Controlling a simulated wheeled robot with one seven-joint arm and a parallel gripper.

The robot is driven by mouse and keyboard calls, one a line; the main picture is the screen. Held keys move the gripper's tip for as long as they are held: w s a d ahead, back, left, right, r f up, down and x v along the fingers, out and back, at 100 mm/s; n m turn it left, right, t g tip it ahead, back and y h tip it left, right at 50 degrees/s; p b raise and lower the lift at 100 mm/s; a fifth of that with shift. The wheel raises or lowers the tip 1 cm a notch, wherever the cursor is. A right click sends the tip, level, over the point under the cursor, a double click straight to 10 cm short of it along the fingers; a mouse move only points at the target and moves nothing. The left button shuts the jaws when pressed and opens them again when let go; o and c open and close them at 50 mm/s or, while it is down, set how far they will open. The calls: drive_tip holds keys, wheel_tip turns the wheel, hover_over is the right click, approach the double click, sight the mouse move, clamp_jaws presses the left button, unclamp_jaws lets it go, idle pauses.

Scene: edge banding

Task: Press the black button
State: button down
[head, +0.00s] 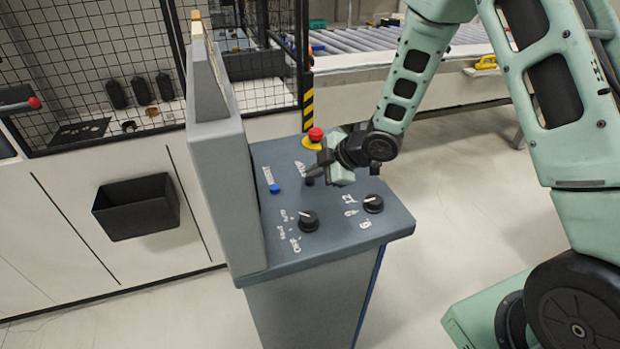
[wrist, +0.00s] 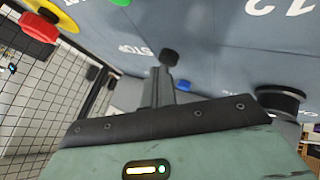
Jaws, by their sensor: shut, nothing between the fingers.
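The black button (wrist: 169,57) sits on the grey control panel (head: 340,235), beside the STOP label in the wrist view. In the head view the button (head: 309,182) shows just below my fingertips. My gripper (head: 308,172) is shut and empty, reaching over the panel from the right. In the wrist view its closed fingers (wrist: 160,80) point at the button and their tips are very close to it. I cannot tell whether they touch it.
A blue button (head: 275,188), two black knobs (head: 307,221) (head: 373,203) and a red emergency stop (head: 315,134) on yellow surround the spot. A green button (wrist: 121,2) shows in the wrist view. An upright grey housing (head: 222,190) borders the panel's left side.

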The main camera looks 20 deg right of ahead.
drive_tip(key=shift+r+p, duration=0.5)
drive_tip(key=shift+r, duration=0.3)
drive_tip(key=shift+r, duration=0.1)
wheel_tip(320, 180, up, 5)
drive_tip(key=p, duration=0.4)
idle(0.5)
drive_tip(key=s+a+r+m+g+h+b, duration=0.1)
drive_tip(key=s+a+m+g+h+b, duration=0.1)
drive_tip(key=s, duration=0.9)
drive_tip(key=s+a+r+m+g+h+b, duration=0.1)
drive_tip(key=s+m+b, duration=0.3)
drive_tip(key=s, duration=0.6)
drive_tip(key=s+a+r+m+g+h+b, duration=0.1)
drive_tip(key=s+a+m+g+h+b, duration=0.1)
drive_tip(key=s, duration=0.9)
drive_tip(key=shift+s+a+m+g+h+b, duration=0.35)
drive_tip(key=shift+a+m+g+b, duration=0.25)
drive_tip(key=shift+a+m+g, duration=0.4)
drive_tip(key=shift+a, duration=0.1)
